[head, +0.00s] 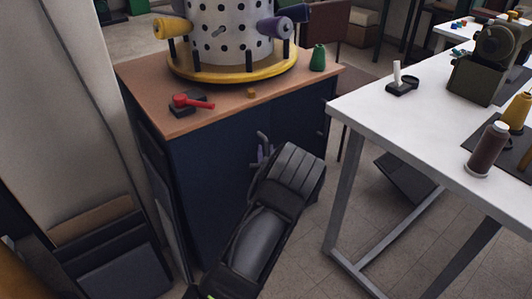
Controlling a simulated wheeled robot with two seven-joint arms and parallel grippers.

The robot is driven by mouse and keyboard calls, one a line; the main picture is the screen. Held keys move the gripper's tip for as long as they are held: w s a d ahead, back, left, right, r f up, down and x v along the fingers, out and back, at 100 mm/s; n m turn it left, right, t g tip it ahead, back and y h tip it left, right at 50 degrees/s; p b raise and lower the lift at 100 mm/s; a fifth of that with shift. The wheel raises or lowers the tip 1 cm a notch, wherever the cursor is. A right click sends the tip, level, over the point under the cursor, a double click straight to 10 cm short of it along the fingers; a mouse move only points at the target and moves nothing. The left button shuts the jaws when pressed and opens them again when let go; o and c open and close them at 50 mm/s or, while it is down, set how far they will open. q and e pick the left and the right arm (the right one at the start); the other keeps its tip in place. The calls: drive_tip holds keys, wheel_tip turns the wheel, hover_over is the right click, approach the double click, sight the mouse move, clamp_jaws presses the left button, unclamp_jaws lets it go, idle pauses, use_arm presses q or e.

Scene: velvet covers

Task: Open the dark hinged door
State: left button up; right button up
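A dark navy cabinet (205,190) with a wooden top stands at the centre of the head view. Its dark front faces me, and I take this front to be the hinged door; no open gap shows along it. My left arm rises from the bottom of the picture in front of it. My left gripper (261,152) is at the middle of the dark front, mostly hidden behind my own wrist. Small grey and purplish parts show there; I cannot tell whether the fingers touch a handle. My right gripper is not in view.
On the wooden top (225,98) stand a dotted white cylinder (228,35) on a yellow ring, a red-handled tool (192,102) and a green bottle (318,58). A white table (425,125) stands close on the right. Dark panels (105,250) lean at lower left.

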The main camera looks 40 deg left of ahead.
use_arm(q)
drive_tip(key=shift+c, duration=0.4)
clamp_jaws()
idle(1.0)
